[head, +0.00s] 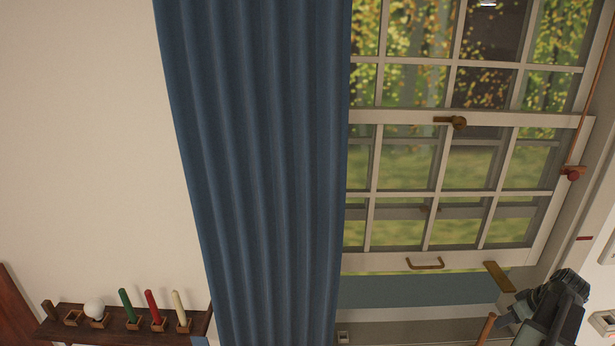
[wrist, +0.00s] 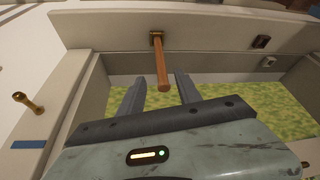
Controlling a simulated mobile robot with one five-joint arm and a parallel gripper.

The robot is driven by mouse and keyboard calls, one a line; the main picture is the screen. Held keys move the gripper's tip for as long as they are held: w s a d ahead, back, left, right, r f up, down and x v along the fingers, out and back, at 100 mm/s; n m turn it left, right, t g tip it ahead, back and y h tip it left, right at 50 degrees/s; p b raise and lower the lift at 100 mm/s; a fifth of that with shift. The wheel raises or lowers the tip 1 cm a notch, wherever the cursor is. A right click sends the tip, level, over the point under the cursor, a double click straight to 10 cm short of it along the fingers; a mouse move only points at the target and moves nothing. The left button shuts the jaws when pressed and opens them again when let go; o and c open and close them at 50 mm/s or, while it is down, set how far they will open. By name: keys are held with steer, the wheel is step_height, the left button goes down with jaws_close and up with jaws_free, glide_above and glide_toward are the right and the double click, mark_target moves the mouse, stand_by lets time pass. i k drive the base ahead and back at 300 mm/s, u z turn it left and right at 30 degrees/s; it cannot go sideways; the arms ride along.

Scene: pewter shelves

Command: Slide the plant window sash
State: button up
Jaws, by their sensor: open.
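The window sash (head: 400,255) is a white frame with small panes, in the right of the head view. Its bottom rail carries a brass pull (head: 425,264), and a brass latch (head: 455,122) sits on the rail above. There is a gap under the bottom rail. My gripper (head: 548,310) is at the lower right, below the sash. In the wrist view my gripper (wrist: 160,76) is open, its fingers on either side of a wooden rod (wrist: 161,65) with a brass base on a pale rail. I cannot tell whether the fingers touch it. No plant is clearly identifiable.
A long blue curtain (head: 260,170) hangs left of the window. A dark wall shelf (head: 110,318) at lower left holds coloured candles and a white ball. A red knob (head: 573,173) on a cord is at the right frame.

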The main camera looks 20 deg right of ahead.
mark_target(492, 256)
steer(key=k, duration=1)
